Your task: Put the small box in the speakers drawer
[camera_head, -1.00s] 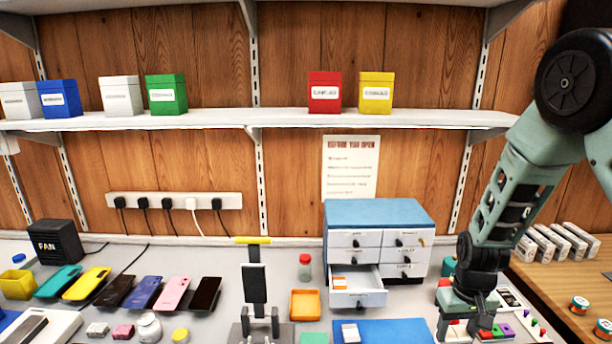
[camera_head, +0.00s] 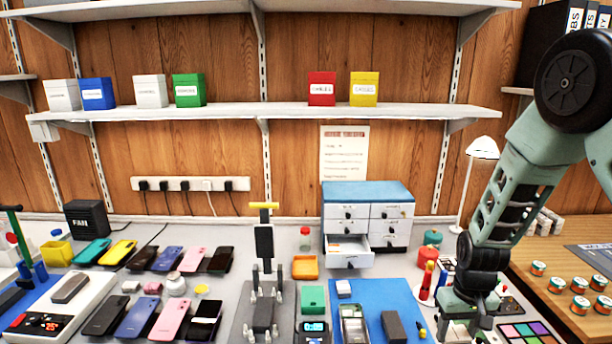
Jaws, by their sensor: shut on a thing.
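A small drawer cabinet (camera_head: 367,197) with a blue top stands at the back. Its bottom left drawer (camera_head: 350,261) is pulled out, with a small orange-marked item inside. The drawer labels are too small to read. A small pale box (camera_head: 343,288) lies at the back left corner of the blue mat (camera_head: 375,293). My gripper (camera_head: 468,322) hangs low at the right, beyond the mat's right edge and apart from the cabinet. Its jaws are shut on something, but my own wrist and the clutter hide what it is.
An orange tray (camera_head: 304,267), a red-capped jar (camera_head: 305,240) and a phone stand (camera_head: 265,243) are left of the drawer. A red bottle (camera_head: 427,282) and a white lamp (camera_head: 483,150) stand near my arm. Several phones fill the left side.

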